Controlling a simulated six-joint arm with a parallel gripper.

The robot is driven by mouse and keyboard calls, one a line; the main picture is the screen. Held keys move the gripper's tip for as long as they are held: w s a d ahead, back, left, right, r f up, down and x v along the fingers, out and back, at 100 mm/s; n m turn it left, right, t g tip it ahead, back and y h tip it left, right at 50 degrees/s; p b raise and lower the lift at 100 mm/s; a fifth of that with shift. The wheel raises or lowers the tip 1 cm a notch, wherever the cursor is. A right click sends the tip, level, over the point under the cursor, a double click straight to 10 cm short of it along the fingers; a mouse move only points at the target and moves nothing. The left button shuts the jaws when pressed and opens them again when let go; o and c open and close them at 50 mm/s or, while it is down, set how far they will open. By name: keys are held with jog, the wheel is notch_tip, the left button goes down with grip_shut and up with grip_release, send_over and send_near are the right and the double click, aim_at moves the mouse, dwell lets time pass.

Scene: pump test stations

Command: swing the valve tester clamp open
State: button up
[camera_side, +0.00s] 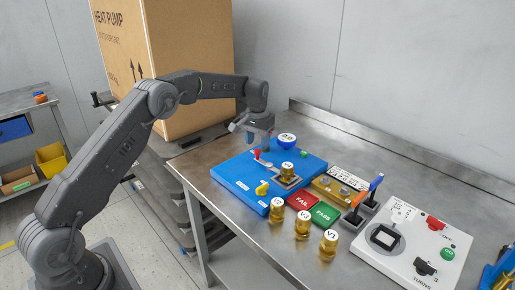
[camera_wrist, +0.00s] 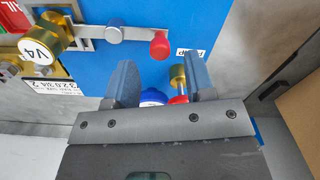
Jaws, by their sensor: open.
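The valve tester is a blue board (camera_side: 236,178) on the metal bench; it also fills much of the wrist view (camera_wrist: 225,20). A brass valve marked V4 (camera_side: 288,168) stands in its fixture and shows at left in the wrist view (camera_wrist: 40,50). The clamp is a grey metal lever (camera_wrist: 130,34) on a round pivot, with a red knob (camera_wrist: 160,46) at its end. The lever's other end reaches toward the valve; I cannot tell if it presses on it. My gripper (camera_wrist: 160,75) is open and empty, above the board near the red knob, not touching it.
A blue round gauge (camera_side: 287,138) and green button (camera_side: 304,153) sit at the board's back. Several brass valves (camera_side: 302,224), FAIL (camera_side: 303,201) and PASS (camera_side: 325,214) pads and a white TURNS station (camera_side: 410,250) lie to the right.

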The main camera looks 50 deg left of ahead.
jog(key=shift+f, duration=1.45)
grip_shut()
